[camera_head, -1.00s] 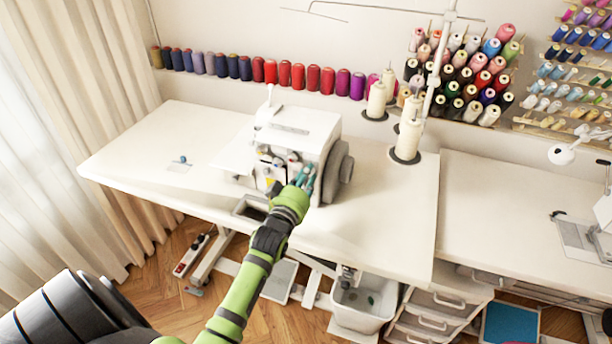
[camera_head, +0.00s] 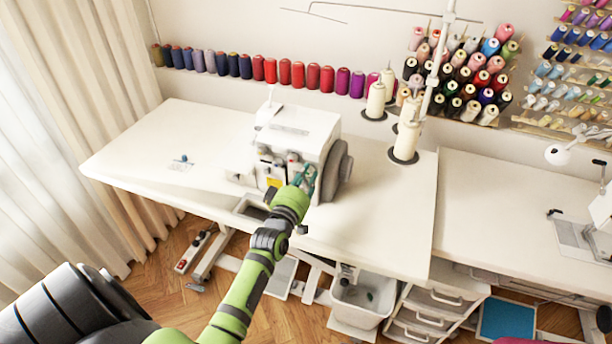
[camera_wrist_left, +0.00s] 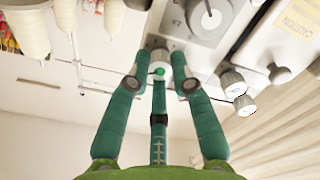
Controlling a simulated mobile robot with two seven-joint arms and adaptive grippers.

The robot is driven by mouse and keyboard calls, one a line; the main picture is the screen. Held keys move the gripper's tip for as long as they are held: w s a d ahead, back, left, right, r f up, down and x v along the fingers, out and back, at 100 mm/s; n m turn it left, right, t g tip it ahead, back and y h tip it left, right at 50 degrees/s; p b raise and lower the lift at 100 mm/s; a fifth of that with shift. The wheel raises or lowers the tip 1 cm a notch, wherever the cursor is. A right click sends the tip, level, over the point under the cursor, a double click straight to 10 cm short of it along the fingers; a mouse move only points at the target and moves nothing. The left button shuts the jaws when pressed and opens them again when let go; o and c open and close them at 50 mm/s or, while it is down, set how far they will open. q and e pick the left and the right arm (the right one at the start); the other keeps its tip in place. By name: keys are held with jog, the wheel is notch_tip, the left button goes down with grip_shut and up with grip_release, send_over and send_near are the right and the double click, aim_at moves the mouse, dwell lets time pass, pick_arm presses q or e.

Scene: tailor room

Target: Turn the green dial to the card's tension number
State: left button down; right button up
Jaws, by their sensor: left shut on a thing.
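The white sewing machine (camera_head: 296,135) stands on the table, with several small dials on its front. My left gripper (camera_head: 304,178) reaches its front right side and hides that part in the head view. In the left wrist view, the green dial (camera_wrist_left: 159,71) shows as a small green-centred knob between the teal fingertips of my left gripper (camera_wrist_left: 160,80), which are shut on it. A small pale card (camera_head: 179,166) with a blue item on it lies on the table at left; its print is too small to read. My right gripper is not in view.
White knobs (camera_wrist_left: 232,83) sit beside the fingers in the left wrist view. Thread cones (camera_head: 406,139) stand right of the machine. The white table (camera_head: 150,140) is largely clear to the left. A bin (camera_head: 362,300) is below the front edge.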

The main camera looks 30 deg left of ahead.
pick_arm(q)
jog(key=shift+a+r, duration=0.15)
jog(key=shift+r, duration=0.2)
jog(key=c, duration=1.1)
grip_release()
jog(key=shift+f, duration=0.15)
jog(key=shift+f, duration=0.1)
jog(key=shift+s, duration=0.35)
jog(key=v, duration=1.1)
jog(key=shift+s, duration=0.1)
